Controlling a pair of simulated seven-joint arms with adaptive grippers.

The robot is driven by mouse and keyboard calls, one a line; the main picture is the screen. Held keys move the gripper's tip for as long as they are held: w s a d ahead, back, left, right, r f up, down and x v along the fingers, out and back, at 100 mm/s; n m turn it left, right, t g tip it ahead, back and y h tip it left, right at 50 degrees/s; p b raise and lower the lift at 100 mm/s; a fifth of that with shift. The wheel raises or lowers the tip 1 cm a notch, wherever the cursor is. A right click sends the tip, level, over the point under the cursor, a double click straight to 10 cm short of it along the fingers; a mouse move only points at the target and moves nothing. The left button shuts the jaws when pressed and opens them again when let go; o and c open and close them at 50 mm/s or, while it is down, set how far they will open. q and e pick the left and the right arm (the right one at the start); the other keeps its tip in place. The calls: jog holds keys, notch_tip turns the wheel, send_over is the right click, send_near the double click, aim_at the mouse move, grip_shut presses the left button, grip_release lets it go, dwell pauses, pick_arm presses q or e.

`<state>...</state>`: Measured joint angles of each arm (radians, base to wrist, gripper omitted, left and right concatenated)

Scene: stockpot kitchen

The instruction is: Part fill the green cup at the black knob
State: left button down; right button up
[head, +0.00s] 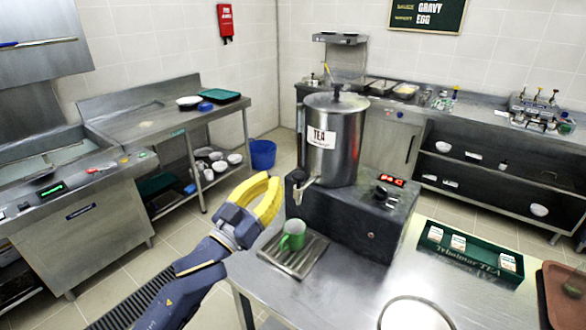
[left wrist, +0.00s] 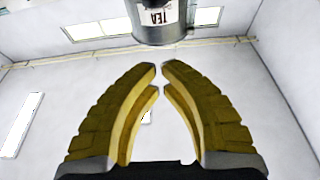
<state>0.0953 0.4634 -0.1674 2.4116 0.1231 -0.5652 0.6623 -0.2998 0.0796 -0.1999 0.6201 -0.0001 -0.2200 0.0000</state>
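The green cup (head: 292,236) stands upright on the drip tray (head: 303,255), below and in front of the urn's spout (head: 303,192). The steel TEA urn (head: 337,137) sits on a dark base; its lower part also shows at the top of the left wrist view (left wrist: 160,22). A black knob (head: 297,175) is on the tap above the spout. My right gripper is out of view.
A green tea box (head: 470,256) with packets and a brown tray (head: 565,295) lie on the table to the right. A round white-topped item (head: 415,315) is at the front edge. Open floor lies left of the table, below my left arm.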

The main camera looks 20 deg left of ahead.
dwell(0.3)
pick_arm(q)
notch_tip(320, 180, up, 3)
send_over(295, 176)
jog(key=shift+s+r, duration=0.2)
jog(key=shift+w+f, duration=0.1)
jog(key=shift+f, duration=1.95)
jog(key=shift+f, duration=1.1)
